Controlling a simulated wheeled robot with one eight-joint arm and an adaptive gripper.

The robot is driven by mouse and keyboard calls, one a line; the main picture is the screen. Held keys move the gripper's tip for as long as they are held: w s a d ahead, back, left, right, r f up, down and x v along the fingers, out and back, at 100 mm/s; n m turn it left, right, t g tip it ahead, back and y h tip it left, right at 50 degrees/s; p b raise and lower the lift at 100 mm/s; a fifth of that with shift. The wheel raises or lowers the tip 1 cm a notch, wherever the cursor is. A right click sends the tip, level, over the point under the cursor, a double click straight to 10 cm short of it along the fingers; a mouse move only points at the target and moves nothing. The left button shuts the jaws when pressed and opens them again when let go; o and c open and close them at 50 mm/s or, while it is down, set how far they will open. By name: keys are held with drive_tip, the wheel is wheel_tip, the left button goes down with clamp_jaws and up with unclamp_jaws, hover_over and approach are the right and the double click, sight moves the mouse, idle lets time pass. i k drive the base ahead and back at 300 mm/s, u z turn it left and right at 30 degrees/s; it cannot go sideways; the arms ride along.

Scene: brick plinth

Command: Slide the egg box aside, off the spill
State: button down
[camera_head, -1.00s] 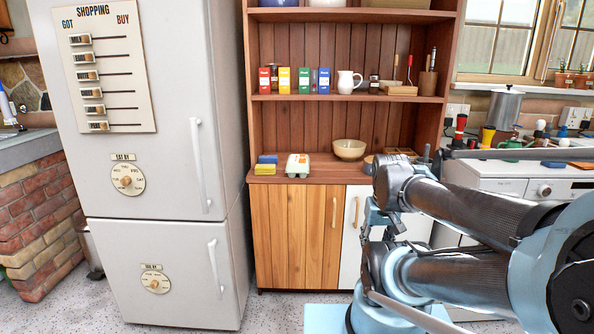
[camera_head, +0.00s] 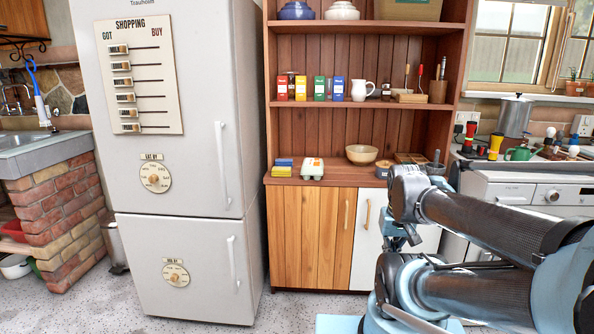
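The egg box (camera_head: 312,168) is a small pale carton with an orange-red mark on its lid. It sits on the wooden dresser's counter (camera_head: 340,176), between the sponges and a cream bowl. No spill can be made out at this distance; anything under the box is hidden. My arm is folded at the right, in front of the dresser. My gripper (camera_head: 396,236) seems to be the small part beside the folded arm, well short of the egg box; its fingers cannot be made out.
Blue and yellow sponges (camera_head: 283,167) lie close left of the egg box. The cream bowl (camera_head: 361,154) stands to its right, with a mortar (camera_head: 436,167) farther right. The fridge (camera_head: 190,150) stands left of the dresser. Floor (camera_head: 300,310) before the dresser is clear.

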sight(313, 167)
drive_tip(key=k, duration=1)
drive_tip(key=u, duration=0.35)
drive_tip(key=i, duration=1.6)
drive_tip(key=z, duration=0.65)
drive_tip(key=i, duration=0.35)
drive_tip(key=z, duration=0.1)
